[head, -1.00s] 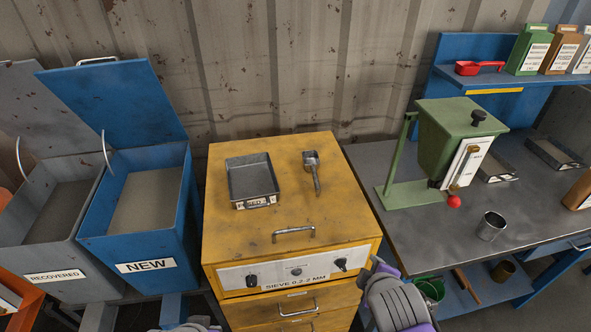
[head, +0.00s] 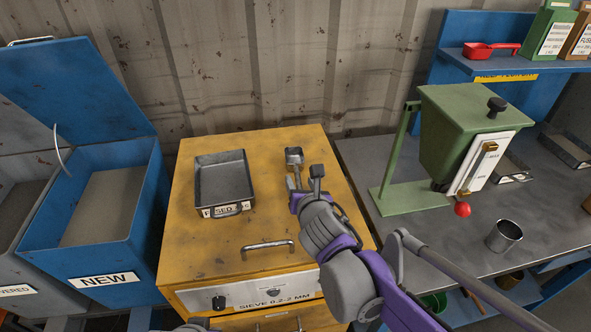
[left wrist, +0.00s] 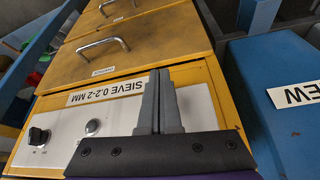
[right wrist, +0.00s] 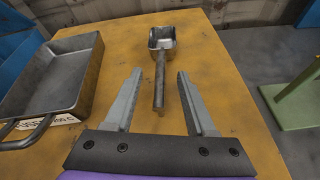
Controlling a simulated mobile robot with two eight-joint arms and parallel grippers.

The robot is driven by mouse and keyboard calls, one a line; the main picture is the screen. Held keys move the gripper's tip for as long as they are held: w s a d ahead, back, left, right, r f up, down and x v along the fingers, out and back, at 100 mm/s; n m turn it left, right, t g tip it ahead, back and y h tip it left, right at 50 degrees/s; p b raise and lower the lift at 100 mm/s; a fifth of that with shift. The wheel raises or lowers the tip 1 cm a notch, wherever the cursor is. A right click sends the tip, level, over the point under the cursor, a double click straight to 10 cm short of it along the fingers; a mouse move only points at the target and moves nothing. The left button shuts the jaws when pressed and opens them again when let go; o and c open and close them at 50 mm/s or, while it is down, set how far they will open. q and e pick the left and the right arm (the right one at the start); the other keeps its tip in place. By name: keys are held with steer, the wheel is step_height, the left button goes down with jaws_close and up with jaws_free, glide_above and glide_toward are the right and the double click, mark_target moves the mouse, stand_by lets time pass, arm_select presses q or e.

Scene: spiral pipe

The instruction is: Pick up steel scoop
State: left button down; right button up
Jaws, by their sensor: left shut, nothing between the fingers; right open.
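The steel scoop (head: 294,158) lies on top of the yellow sieve cabinet (head: 220,250), its cup toward the wall and its handle toward me. In the head view my right gripper (head: 305,180) is over the handle and partly hides it. In the right wrist view the scoop (right wrist: 161,42) lies ahead, and the handle's end reaches between the spread fingers of my right gripper (right wrist: 158,92). The right gripper is open and not closed on the handle. My left gripper (left wrist: 158,85) is shut and empty in front of the cabinet's control panel.
A grey metal tray (head: 222,180) sits left of the scoop on the cabinet top. A blue NEW bin (head: 100,255) stands to the left. A green hopper (head: 455,140) and a steel cup (head: 503,236) stand on the bench at right. A cabinet handle (head: 268,246) is in front.

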mark_target(299, 177)
steer(key=x, duration=0.6)
steer(key=shift+d, duration=0.1)
steer(key=shift+s, duration=0.1)
jaws_close()
